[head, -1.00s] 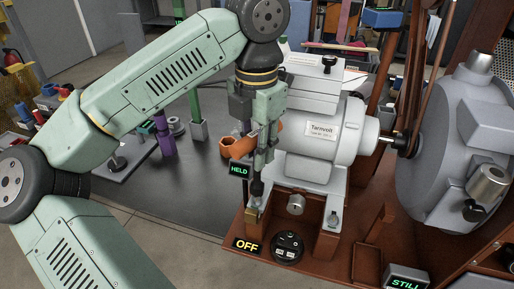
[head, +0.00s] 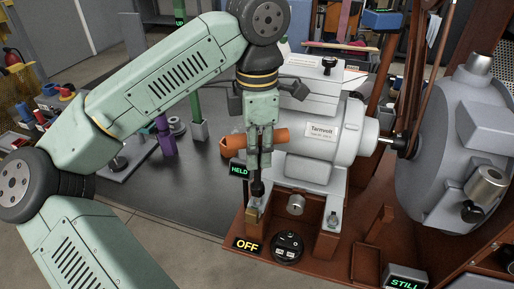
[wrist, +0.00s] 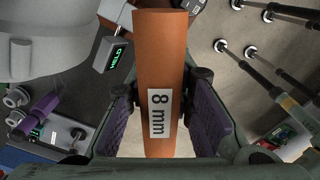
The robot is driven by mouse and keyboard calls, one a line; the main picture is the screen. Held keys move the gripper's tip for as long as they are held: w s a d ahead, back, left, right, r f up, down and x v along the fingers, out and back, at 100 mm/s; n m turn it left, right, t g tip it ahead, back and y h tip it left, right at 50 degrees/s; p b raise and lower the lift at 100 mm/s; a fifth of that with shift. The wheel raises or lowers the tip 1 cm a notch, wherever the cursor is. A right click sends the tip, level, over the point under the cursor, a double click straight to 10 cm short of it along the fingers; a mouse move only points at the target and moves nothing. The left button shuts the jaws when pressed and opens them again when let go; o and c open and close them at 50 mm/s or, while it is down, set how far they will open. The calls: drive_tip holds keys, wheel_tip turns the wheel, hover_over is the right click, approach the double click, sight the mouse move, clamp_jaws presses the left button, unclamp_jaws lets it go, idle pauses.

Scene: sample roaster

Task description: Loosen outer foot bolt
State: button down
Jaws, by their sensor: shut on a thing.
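My gripper (head: 259,150) is shut on the orange handle (head: 281,136) of an 8 mm tool. In the wrist view the handle (wrist: 160,60) lies between the two purple-padded fingers, with its "8 mm" label showing. The tool's dark shaft (head: 257,189) points straight down at the left front foot (head: 252,214) of the grey Tarnvolt motor (head: 325,140). The tool's tip covers the bolt there, so I cannot see the bolt or how well the tip sits on it. Another bolt (head: 333,219) shows on the motor's right front foot.
Signs read "HELD" (head: 239,170), "OFF" (head: 247,244) and "STILL" (head: 405,284). A black round switch (head: 288,246) sits on the brown base plate (head: 318,262). The large grey drum (head: 450,145) stands close on the right. The dark bench top (head: 185,190) left of the motor has free room.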

drive_tip(key=shift+f+b, duration=1.5)
drive_tip(key=shift+f, duration=0.1)
idle(0.3)
